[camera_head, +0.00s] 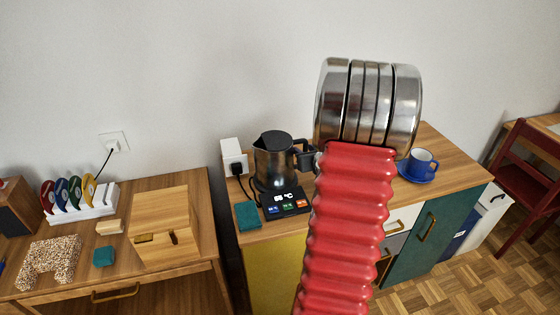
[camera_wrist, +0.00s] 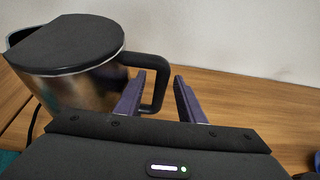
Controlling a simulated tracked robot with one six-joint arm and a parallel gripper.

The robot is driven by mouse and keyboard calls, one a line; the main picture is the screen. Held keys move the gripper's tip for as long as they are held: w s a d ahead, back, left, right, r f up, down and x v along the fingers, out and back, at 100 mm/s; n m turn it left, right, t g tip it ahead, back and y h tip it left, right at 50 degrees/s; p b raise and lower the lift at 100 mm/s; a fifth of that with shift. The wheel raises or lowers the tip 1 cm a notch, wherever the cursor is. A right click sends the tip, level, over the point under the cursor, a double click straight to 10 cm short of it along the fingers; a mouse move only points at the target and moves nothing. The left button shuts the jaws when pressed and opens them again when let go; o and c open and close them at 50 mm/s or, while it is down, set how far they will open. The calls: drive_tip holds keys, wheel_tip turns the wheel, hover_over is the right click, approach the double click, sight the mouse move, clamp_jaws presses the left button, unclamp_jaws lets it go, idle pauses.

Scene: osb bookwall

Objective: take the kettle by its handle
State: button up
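The kettle (camera_head: 274,166) is a metal jug with a black lid and black handle, upright on its black base (camera_head: 286,204) with lit buttons. In the wrist view the kettle (camera_wrist: 75,60) fills the left, and its handle (camera_wrist: 163,72) sticks out to the right. My gripper (camera_wrist: 160,82) is open, with two purple fingers. The upright bar of the handle shows between them, the left finger across the loop's gap and the right finger outside. Contact is not visible. In the head view my arm hides most of the gripper.
A blue cup on a saucer (camera_head: 418,177) stands right of my arm on the wooden counter (camera_head: 455,165). A teal block (camera_head: 247,215) and a socket with a plug (camera_head: 234,158) are left of the kettle. A wooden box (camera_head: 165,225) stands on the left table.

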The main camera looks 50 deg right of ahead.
drive_tip(key=shift+c, duration=0.3)
clamp_jaws()
idle(0.3)
idle(0.9)
